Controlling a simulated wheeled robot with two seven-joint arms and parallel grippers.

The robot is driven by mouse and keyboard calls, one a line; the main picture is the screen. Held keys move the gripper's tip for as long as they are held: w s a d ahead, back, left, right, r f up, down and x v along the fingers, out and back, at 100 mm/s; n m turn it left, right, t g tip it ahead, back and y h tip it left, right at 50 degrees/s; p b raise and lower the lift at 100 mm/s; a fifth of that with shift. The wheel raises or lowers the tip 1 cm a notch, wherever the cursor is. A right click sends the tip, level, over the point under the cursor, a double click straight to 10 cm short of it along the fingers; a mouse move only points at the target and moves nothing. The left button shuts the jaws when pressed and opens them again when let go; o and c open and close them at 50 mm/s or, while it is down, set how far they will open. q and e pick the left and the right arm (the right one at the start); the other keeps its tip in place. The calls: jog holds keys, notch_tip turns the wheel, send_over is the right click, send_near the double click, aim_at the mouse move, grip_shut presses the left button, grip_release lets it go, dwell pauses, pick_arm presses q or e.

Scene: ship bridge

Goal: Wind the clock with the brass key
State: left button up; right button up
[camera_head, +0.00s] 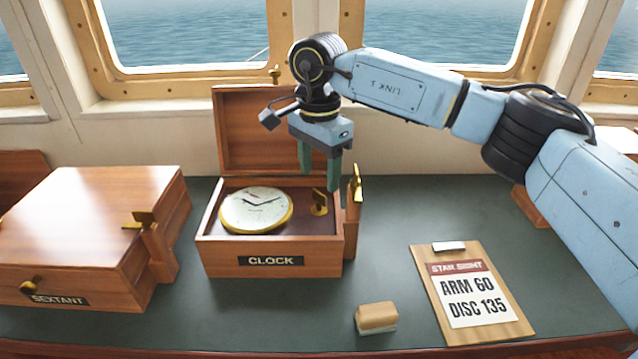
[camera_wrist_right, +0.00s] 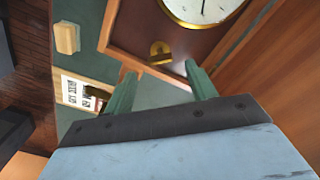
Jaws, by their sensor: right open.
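The open wooden box labelled CLOCK (camera_head: 220,257) stands mid-table, its lid raised at the back. The round clock (camera_head: 255,209), with white face and brass rim, lies face up inside; part of it shows in the wrist view (camera_wrist_right: 205,8). A small brass piece that looks like the key (camera_head: 319,203) stands in the box right of the clock; it also shows in the wrist view (camera_wrist_right: 160,52). My right gripper (camera_head: 320,178) points down above this piece, open and empty, with its green fingers (camera_wrist_right: 160,72) apart. My left gripper is out of view.
A brass fitting (camera_head: 357,185) rises on the box's right side. A closed SEXTANT box (camera_head: 90,225) stands left. A clipboard (camera_head: 470,292) and a small tan-and-white block (camera_head: 376,318) lie in front right. Windows are behind; the green tabletop between is free.

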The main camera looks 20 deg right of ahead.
aim_at(319, 192)
notch_tip(319, 192, up, 9)
jog(key=shift+r, duration=0.1)
jog(key=shift+c, duration=0.2)
